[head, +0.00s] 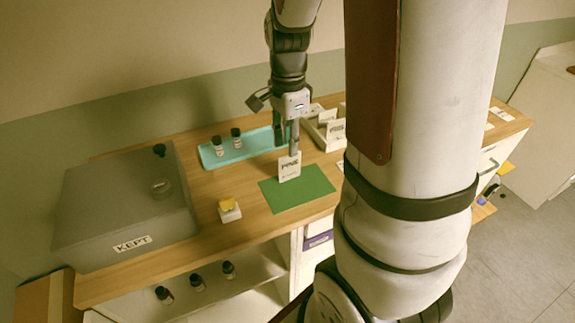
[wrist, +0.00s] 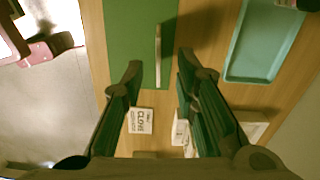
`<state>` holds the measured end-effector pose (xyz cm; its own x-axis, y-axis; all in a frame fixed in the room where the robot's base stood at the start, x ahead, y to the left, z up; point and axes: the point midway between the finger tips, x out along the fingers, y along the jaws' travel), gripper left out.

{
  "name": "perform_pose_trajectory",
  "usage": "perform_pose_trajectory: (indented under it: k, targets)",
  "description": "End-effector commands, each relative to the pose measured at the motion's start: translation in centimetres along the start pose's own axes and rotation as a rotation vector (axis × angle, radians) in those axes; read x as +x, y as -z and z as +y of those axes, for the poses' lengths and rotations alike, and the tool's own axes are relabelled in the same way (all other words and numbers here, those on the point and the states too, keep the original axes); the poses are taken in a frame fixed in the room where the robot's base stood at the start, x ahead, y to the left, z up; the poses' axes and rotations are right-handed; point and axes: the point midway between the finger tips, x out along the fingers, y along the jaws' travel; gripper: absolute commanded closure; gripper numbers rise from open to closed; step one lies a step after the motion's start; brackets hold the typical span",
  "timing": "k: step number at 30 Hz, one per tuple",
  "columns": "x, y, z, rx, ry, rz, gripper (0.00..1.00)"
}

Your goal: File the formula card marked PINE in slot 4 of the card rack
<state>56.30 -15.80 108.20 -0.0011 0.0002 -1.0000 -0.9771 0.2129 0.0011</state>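The card (head: 289,168), whose print looks like PINE, stands upright on the green mat (head: 305,192). In the wrist view the card (wrist: 158,55) shows edge-on as a thin pale strip over the mat (wrist: 123,45). My gripper (head: 289,150) is directly above the card, pointing down. In the wrist view my gripper (wrist: 158,78) is open, with one finger on each side of the card and a gap on both sides. The pale card rack (head: 318,136) stands behind and right of the mat, with cards in it. One card (wrist: 140,120) there reads CLOVE. Slot numbers are not readable.
A teal tray (head: 212,163) with two dark-capped bottles lies behind the mat. A grey box (head: 110,215) labelled KEPT fills the left. A small yellow-topped block (head: 229,210) stands left of the mat. Bottles (head: 197,282) stand on a lower shelf. My arm hides the table's right part.

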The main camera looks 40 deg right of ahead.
Motion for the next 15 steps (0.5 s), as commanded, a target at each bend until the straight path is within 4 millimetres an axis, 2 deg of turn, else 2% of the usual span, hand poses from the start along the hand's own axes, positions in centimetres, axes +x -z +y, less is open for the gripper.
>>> perform_pose_trajectory:
  k: [5,12,15]
  targets:
    - [1.2,0.1,0.1,0.001,-0.002,-0.001,0.72]
    - [4.5,0.4,0.2,0.001,-0.002,-0.001,0.72]
    - [5.3,0.3,0.1,0.000,-0.001,-0.001,0.72]
